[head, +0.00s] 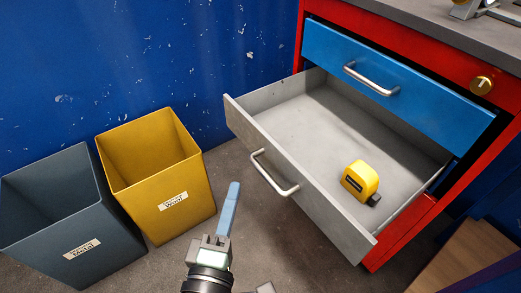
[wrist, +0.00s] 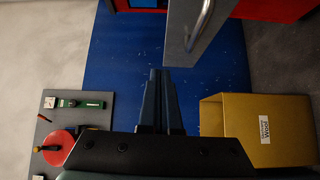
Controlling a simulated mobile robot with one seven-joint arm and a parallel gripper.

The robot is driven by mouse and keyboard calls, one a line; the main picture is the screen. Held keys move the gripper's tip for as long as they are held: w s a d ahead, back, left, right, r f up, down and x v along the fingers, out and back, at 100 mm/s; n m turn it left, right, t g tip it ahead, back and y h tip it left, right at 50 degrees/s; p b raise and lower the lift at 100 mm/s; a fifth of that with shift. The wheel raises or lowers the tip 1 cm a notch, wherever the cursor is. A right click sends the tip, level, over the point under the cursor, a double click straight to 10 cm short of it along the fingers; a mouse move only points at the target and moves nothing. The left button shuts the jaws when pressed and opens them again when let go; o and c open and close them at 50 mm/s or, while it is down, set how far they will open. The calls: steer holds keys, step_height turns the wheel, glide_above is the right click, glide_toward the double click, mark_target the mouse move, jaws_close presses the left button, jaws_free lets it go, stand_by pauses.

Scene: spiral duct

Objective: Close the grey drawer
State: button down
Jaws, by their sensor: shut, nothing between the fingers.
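The grey drawer (head: 327,192) is pulled well out of the red cabinet in the head view. Its silver handle (head: 274,177) is on the front panel, and a yellow tape measure (head: 360,180) lies inside it. My gripper (head: 234,188) is shut and empty, in front of the drawer and left of the handle in the picture, apart from it. In the wrist view, the shut fingers (wrist: 159,76) point toward the blue wall, and part of the grey drawer front (wrist: 183,28) with its handle (wrist: 201,25) shows at the upper right. The rest of the drawer is out of that view.
A yellow bin (head: 155,180) and a dark grey bin (head: 70,215) stand at the left. A grey board (wrist: 62,120) with tools shows in the wrist view.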

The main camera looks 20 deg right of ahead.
steer(key=f, duration=0.1)
glide_toward(266, 138)
steer(key=w+a, duration=0.2)
steer(key=w, duration=0.1)
steer(key=w+d, duration=0.2)
steer(key=d, duration=0.1)
steer(key=shift+d+n+b, duration=0.2)
steer(key=shift+n+b, duration=0.1)
steer(key=shift+b, duration=0.1)
steer(key=shift+w+d, duration=0.25)
steer(key=shift+d, duration=0.2)
